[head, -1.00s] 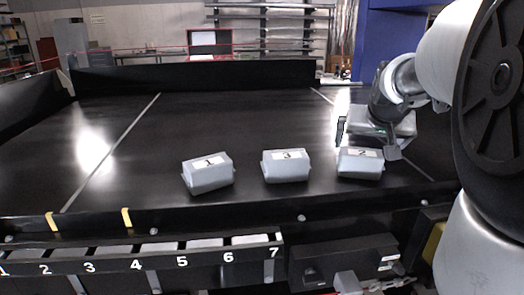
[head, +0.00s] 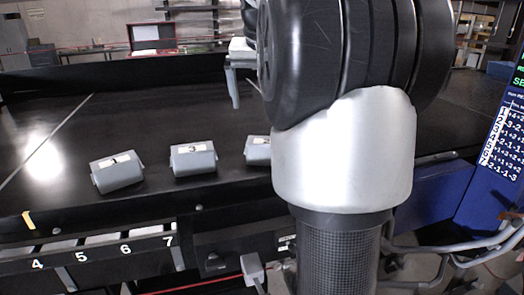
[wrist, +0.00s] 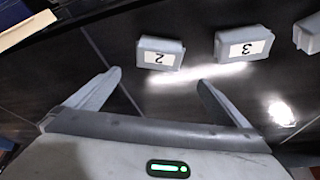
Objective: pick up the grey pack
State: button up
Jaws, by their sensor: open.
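Three grey packs with white number labels lie on the black belt. In the head view, pack 1 (head: 117,174) is at left, pack 3 (head: 194,161) is in the middle, and pack 2 (head: 257,154) is partly hidden by my arm. In the wrist view, pack 2 (wrist: 160,56) lies just beyond the fingertips, roughly centred, with pack 3 (wrist: 241,48) to its right and pack 1 (wrist: 309,34) cut off at the edge. My gripper (wrist: 160,77) is open with nothing between its fingers. In the head view, one finger (head: 236,90) shows above the belt behind pack 2.
The black conveyor (head: 160,115) is clear behind the packs. A row of numbered slots (head: 105,250) runs along its front edge. A blue panel with a number display (head: 498,150) stands at right. A pale strip (wrist: 25,27) shows at the wrist view's upper left.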

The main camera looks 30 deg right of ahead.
send_near(267, 140)
jog(key=x, duration=0.5)
jog(key=shift+a, duration=0.3)
jog(key=shift+d+x, duration=0.15)
jog(key=shift+x, duration=1.2)
jog(key=shift+d+x, duration=0.1)
jog(key=shift+x, duration=1.2)
jog(key=shift+c, duration=0.4)
jog(key=shift+r, duration=0.1)
jog(key=c, duration=1.1)
notch_tip(267, 140, up, 9)
jog(key=shift+r+p, duration=0.25)
jog(key=shift+p, duration=0.15)
jog(key=shift+c, duration=0.2)
jog(key=shift+r, duration=0.3)
